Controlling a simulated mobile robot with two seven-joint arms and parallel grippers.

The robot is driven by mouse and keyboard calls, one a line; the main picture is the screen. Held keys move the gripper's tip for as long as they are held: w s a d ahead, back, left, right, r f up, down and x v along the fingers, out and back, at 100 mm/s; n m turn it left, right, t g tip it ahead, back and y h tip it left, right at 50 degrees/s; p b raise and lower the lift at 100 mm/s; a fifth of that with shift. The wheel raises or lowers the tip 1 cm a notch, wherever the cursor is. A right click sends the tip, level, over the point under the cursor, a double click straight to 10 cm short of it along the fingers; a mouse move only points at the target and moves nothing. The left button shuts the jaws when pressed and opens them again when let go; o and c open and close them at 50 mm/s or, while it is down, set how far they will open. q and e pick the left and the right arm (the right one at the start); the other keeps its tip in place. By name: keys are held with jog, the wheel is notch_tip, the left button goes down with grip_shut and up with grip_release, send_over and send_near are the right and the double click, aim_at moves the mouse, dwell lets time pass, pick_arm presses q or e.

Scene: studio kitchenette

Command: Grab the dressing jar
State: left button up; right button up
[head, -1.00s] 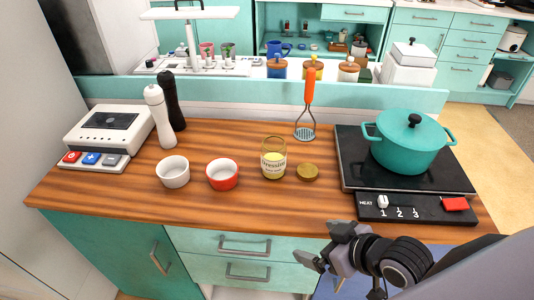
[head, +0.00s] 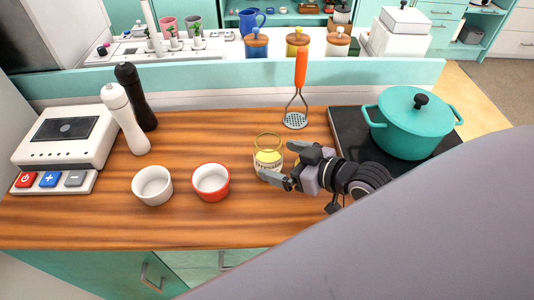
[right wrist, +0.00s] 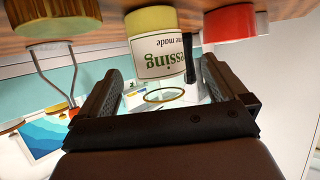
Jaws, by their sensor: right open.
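The dressing jar (head: 267,157) is a glass jar with yellow contents and a white label. It stands upright on the wooden counter, right of the red ramekin. My right gripper (head: 278,167) is open at the jar's right side, its fingers reaching toward it and partly covering it. In the right wrist view the jar (right wrist: 158,45) appears upside down, in front of and between the spread fingers of the gripper (right wrist: 150,85). I cannot tell whether a finger touches it. The jar's round lid (right wrist: 58,24) lies on the counter beside it. My left gripper is not in view.
A red ramekin (head: 211,182) and a white ramekin (head: 152,185) stand left of the jar. A masher with an orange handle (head: 301,68) stands behind it. A teal pot (head: 408,125) sits on the hob at right. Two mills (head: 124,118) and a scale (head: 62,140) are at left.

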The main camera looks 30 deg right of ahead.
jog(key=shift+x, duration=2.6)
jog(key=shift+d+f, duration=0.1)
jog(key=shift+d, duration=0.1)
jog(key=c, duration=1.3)
jog(key=shift+r, duration=0.2)
